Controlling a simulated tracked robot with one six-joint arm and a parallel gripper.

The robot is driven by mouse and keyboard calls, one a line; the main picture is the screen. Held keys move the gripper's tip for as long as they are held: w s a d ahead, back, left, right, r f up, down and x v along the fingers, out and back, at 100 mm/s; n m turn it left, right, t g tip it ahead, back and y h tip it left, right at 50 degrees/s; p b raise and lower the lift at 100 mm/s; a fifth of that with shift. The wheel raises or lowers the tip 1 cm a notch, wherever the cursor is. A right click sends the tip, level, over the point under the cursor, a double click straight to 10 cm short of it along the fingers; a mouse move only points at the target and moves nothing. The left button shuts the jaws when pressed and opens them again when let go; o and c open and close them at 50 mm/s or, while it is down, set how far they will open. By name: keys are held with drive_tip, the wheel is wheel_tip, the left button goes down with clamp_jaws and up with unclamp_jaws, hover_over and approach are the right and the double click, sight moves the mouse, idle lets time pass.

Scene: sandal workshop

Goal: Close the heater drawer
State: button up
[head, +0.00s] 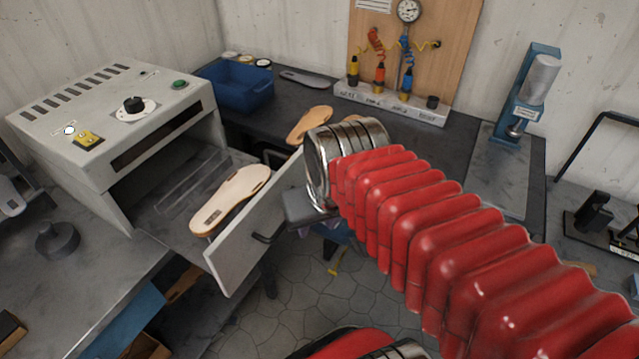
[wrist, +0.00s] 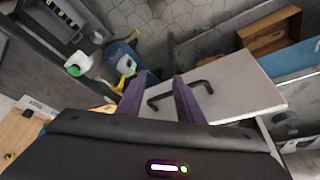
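The heater (head: 120,115) is a grey box at the left in the head view. Its drawer (head: 235,265) is pulled out, with a pale front panel and a black bar handle (head: 265,238). A tan sole (head: 230,200) lies in the drawer. In the wrist view the drawer front (wrist: 240,90) and handle (wrist: 205,83) show beyond my gripper (wrist: 159,82). Its two purple-grey fingers stand apart with nothing held. The right finger overlaps the handle in that view; I cannot tell whether they touch. In the head view my dark gripper is beside the drawer front, partly hidden by my arm.
A blue bin (head: 238,85), another sole (head: 308,124) and a tool board (head: 410,50) are on the back bench. A blue press (head: 535,90) stands at the right. A dark round weight (head: 57,240) sits on the left bench. Floor (head: 310,290) before the drawer looks clear.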

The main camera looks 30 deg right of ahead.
drive_tip(key=d+f+m+g, duration=0.1)
drive_tip(key=d+f, duration=0.1)
drive_tip(key=s+d+f+m+g, duration=0.1)
drive_tip(key=d+f+m, duration=0.1)
drive_tip(key=d+f+m+y, duration=0.1)
drive_tip(key=d+f, duration=0.1)
drive_tip(key=f, duration=0.1)
drive_tip(key=shift+s+d+g, duration=0.1)
drive_tip(key=shift+s+g, duration=0.3)
drive_tip(key=c, duration=0.7)
drive_tip(key=s+f+m+y, duration=0.1)
drive_tip(key=f+m, duration=0.1)
drive_tip(key=s+d+f+m+y, duration=0.1)
drive_tip(key=f+m+y, duration=0.1)
drive_tip(key=d+f+m+y, duration=0.1)
drive_tip(key=f+m+y, duration=0.1)
drive_tip(key=shift+s+f+m+g, duration=0.2)
drive_tip(key=shift+s+m+g, duration=0.2)
clamp_jaws()
drive_tip(key=w+d+r+m+t+y, duration=0.3)
drive_tip(key=w+d+m+t, duration=0.5)
drive_tip(key=m+t, duration=0.6)
drive_tip(key=d+r+m, duration=0.1)
drive_tip(key=d+m, duration=0.1)
drive_tip(key=m, duration=0.1)
drive_tip(key=shift+w+d+r+t+y, duration=0.15)
drive_tip(key=shift+w+r+t+y, duration=0.05)
drive_tip(key=shift+t+y, duration=0.2)
